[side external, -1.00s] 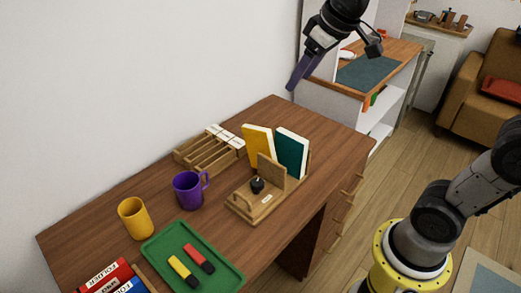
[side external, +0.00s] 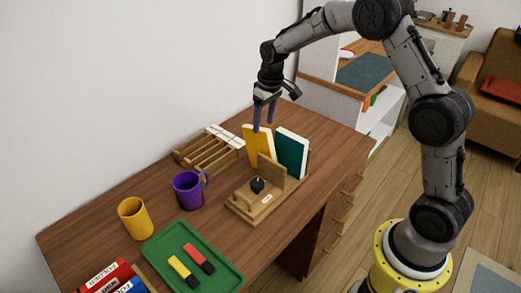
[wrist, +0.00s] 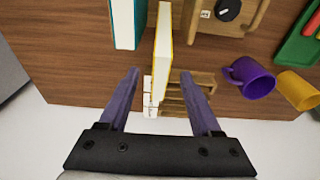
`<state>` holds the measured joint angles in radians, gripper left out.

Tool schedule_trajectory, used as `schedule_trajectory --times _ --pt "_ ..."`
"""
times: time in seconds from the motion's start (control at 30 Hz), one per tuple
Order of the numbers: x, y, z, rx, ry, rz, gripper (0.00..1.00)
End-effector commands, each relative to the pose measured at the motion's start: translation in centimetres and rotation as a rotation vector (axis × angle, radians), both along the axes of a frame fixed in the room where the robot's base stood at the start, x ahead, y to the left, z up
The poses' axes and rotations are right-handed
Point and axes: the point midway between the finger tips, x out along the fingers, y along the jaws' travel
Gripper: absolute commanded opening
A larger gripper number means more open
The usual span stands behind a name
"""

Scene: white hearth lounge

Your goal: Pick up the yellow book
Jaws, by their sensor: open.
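The yellow book (side external: 257,147) stands upright, leaning slightly, in a wooden book stand (side external: 271,173) on the desk, with a teal book (side external: 291,153) beside it. In the wrist view the yellow book (wrist: 162,50) shows its pale page edge pointing toward my gripper. My gripper (side external: 264,129) is open and empty, just above the yellow book's top edge. In the wrist view my gripper's purple fingers (wrist: 161,72) are spread, with the near end of the book between them in the picture. I cannot tell whether the fingers reach below its top edge.
A wooden slotted rack (side external: 208,150) with white blocks stands behind and left of the books. A purple mug (side external: 188,190), a yellow cup (side external: 135,218) and a green tray (side external: 218,273) with two markers are further left. A black knob (side external: 257,184) sits on the stand's front.

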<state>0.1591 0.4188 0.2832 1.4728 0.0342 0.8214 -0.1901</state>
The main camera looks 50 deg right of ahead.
Motion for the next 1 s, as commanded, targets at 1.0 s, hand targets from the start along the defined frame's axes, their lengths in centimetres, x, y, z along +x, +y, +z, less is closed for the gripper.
schedule_trajectory --times 1.0 --pt "1.6 0.2 -8.0 0.0 -0.002 0.001 0.63"
